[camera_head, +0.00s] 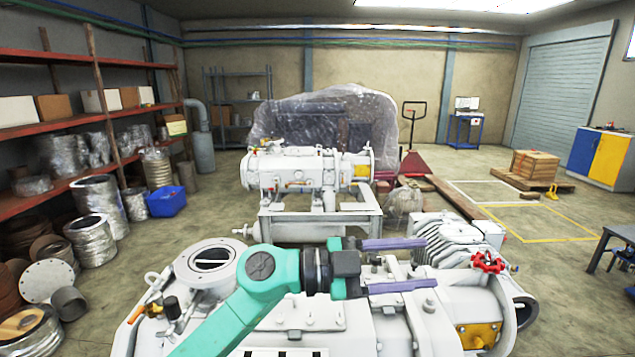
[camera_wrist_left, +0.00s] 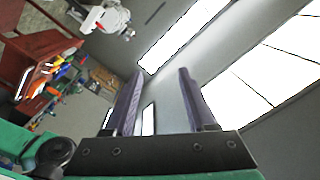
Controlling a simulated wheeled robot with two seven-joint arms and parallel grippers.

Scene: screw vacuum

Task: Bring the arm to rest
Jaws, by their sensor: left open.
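My left arm is green and reaches in from the bottom of the head view, over the white screw vacuum machine (camera_head: 300,318). My left gripper (camera_head: 430,264) points to the right, with its two purple fingers apart and nothing between them. My right gripper is not in view.
A red valve handle (camera_head: 487,262) sits on the machine's right side. A second white machine (camera_head: 310,172) stands behind on a frame. Shelves (camera_head: 75,185) with metal parts line the left. A blue bin (camera_head: 167,201) lies on the floor. Open floor lies to the right, around yellow lines.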

